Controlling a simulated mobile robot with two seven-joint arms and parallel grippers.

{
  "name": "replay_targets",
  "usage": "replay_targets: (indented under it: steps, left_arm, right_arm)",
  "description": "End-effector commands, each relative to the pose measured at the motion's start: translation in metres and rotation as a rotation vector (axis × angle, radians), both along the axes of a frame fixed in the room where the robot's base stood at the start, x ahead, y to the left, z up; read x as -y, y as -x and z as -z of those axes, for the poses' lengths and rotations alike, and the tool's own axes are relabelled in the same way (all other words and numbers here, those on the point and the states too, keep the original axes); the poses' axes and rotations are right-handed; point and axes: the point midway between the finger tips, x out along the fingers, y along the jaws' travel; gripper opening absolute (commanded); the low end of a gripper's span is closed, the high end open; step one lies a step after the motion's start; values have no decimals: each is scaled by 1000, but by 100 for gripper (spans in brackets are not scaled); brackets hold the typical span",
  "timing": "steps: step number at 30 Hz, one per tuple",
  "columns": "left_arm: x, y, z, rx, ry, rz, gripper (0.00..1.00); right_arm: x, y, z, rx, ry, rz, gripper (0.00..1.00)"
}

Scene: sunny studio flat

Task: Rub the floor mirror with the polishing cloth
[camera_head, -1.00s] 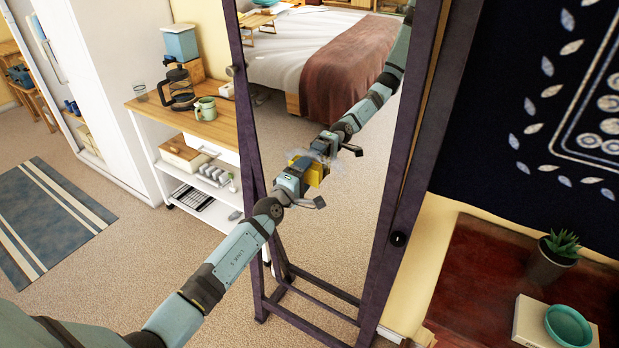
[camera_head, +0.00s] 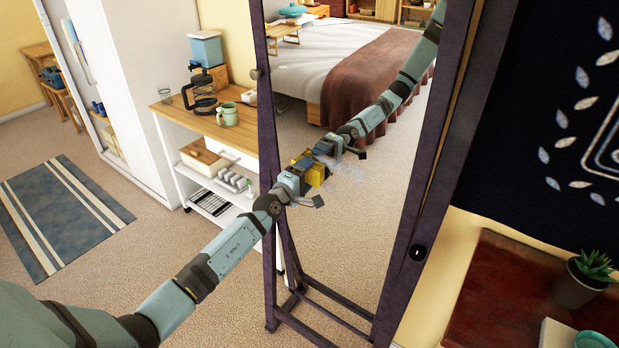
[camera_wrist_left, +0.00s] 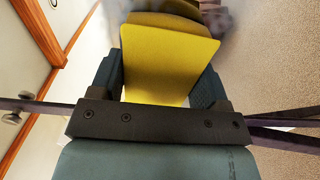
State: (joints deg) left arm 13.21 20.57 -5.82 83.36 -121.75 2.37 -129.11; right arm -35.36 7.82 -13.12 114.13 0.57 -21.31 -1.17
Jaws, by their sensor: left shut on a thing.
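The floor mirror (camera_head: 395,190) stands in the middle of the head view, in a dark purple wooden frame. Its glass reflects the bed and my own arm. My left gripper (camera_head: 303,177) is shut on the yellow polishing cloth (camera_head: 315,175) in front of the left part of the glass. The cloth meets or nearly meets its reflection; exact contact is hard to tell. Hazy grey smudges (camera_head: 345,182) show on the glass just right of the cloth. In the left wrist view the cloth (camera_wrist_left: 168,62) is between the fingers, with smudges (camera_wrist_left: 222,22) beyond. My right gripper is out of view.
A white trolley (camera_head: 205,165) with a coffee maker (camera_head: 203,90) and a green mug (camera_head: 228,114) stands left behind the mirror. A red-brown table (camera_head: 500,290) with a potted plant (camera_head: 582,278) is at right. A blue striped rug (camera_head: 62,215) lies on the open floor at left.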

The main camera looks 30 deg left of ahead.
Motion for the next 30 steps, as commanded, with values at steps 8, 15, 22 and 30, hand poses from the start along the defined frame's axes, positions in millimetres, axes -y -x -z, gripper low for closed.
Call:
replay_targets:
  steps: [8, 15, 22, 30]
  left_arm:
    - [-24, -4, 3, 0, -4, 0, 51]
    - [-28, -4, -6, 1, -1, 0, 51]
    - [-29, -2, -26, 1, -1, -1, 51]
    - [-25, -1, -29, 0, 0, 0, 51]
  right_arm:
    - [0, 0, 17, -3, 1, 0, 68]
    - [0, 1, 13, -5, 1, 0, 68]
    - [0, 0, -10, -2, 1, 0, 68]
    - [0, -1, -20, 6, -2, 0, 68]
